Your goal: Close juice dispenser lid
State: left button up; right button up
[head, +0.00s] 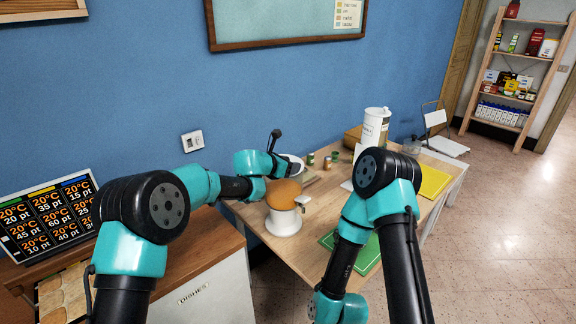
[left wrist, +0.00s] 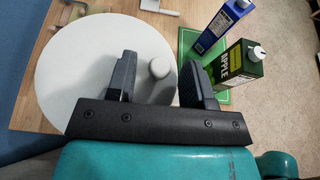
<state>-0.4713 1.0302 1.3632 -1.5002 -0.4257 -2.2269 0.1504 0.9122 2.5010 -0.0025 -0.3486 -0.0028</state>
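The juice dispenser (head: 284,222) stands on the wooden table in the head view, with a white base, a spout and an orange top surface showing. A white round lid (head: 296,162) shows partly behind it, beside my left gripper (head: 284,166). In the left wrist view the lid (left wrist: 75,75) fills the left side, and its small round knob (left wrist: 160,68) shows between the two fingers of my left gripper (left wrist: 160,82). The fingers are apart, with gaps beside the knob. The lid's exact tilt is unclear. My right gripper is out of view; its forearm points down at the front.
A green carton (left wrist: 236,68) and a blue carton (left wrist: 218,28) stand right of the lid on a green mat (head: 368,258). A white canister (head: 375,127), small jars (head: 327,163) and a yellow mat (head: 433,182) are farther along the table. A display (head: 45,215) stands at left.

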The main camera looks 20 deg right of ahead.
pick_arm(q)
jog(key=v, duration=1.7)
jog(key=shift+a+r, duration=0.2)
jog(key=shift+r, duration=0.05)
